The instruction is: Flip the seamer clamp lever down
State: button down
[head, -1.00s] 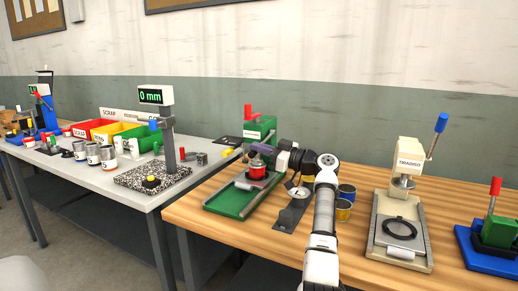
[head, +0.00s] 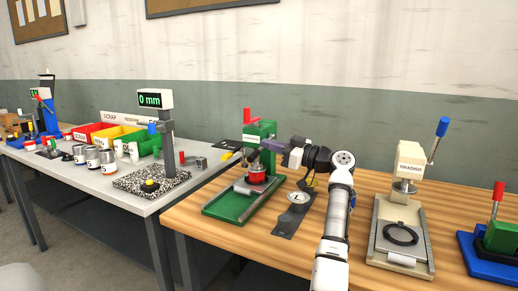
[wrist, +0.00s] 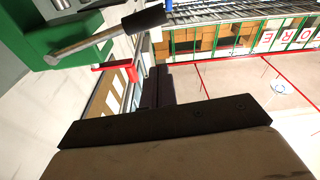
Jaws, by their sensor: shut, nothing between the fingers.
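The green seamer (head: 260,138) stands on the wooden bench, with a red handle (head: 249,117) upright at its top and a red can-like piece (head: 257,173) low in its front. The wrist view shows part of the green machine (wrist: 35,38), a metal lever with a dark grip (wrist: 143,19) reaching right, and a red bar (wrist: 112,67) beyond. I cannot tell which of these is the clamp lever. My gripper (head: 268,146) is shut and empty beside the upper part of the seamer. In the wrist view my gripper's dark fingers (wrist: 156,88) are apart from the dark grip.
A round dial gauge (head: 298,197) lies on a dark plate right of the seamer. A cream press (head: 408,165) and a blue-based fixture with a red lever (head: 497,195) stand further right. A grey bench with a height gauge (head: 168,145) is at left.

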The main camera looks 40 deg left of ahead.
jog(key=v, duration=0.5)
jog(key=shift+d+r+b, duration=0.1)
jog(key=shift+b, duration=0.2)
jog(key=shift+s, duration=0.15)
